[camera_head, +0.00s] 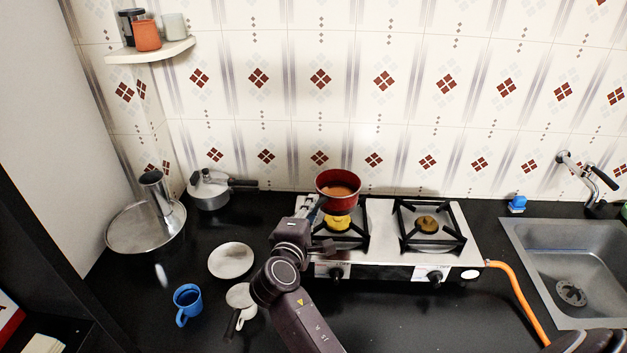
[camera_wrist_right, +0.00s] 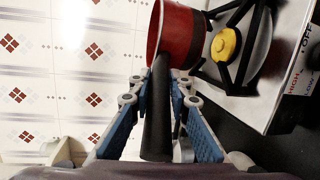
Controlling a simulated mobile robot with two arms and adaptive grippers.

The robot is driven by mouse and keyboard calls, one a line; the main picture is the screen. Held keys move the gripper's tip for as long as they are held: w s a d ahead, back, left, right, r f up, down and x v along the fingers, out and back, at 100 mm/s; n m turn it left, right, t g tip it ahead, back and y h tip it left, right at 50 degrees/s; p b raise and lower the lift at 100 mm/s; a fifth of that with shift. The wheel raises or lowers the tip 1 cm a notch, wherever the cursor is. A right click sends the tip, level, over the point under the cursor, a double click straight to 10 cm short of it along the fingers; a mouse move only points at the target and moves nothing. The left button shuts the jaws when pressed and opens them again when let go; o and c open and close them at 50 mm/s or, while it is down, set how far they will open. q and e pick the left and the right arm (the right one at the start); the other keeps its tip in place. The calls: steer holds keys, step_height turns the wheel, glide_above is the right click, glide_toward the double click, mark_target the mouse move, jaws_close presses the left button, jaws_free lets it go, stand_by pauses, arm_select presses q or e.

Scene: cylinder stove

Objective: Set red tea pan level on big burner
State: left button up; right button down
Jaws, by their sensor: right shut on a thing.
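The red tea pan (camera_head: 338,188) is at the back of the left burner, which has a yellow cap (camera_head: 337,222). It also shows in the right wrist view (camera_wrist_right: 178,35), beside the same yellow burner (camera_wrist_right: 226,44). My right gripper (camera_head: 314,209) is shut on the pan's dark handle (camera_wrist_right: 158,110), with the blue finger pads on both sides of it. I cannot tell whether the pan touches the grate or is fully level. The right burner (camera_head: 427,224) has a brownish cap and an empty grate. My left gripper is not in view.
The steel stove (camera_head: 384,262) has knobs in front and an orange hose (camera_head: 515,295) at its right. A sink (camera_head: 575,262) is at right. A pressure cooker (camera_head: 210,190), a plate (camera_head: 231,260) and a blue mug (camera_head: 187,303) are at left. The tiled wall is close behind the pan.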

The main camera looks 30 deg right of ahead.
steer(key=shift+w+d+r+p, duration=0.2)
steer(key=shift+w+d, duration=0.3)
steer(key=shift+d, duration=0.1)
steer(key=shift+w+d+r+p, duration=0.15)
steer(key=shift+w+d+p, duration=0.05)
steer(key=shift+w+d, duration=0.35)
steer(key=shift+f, duration=0.3)
arm_select(q)
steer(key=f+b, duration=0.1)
steer(key=b, duration=0.1)
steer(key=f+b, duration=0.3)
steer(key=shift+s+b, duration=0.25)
steer(key=shift+b, duration=0.05)
arm_select(e)
step_height(320, 180, down, 6)
steer(key=shift+r, duration=0.25)
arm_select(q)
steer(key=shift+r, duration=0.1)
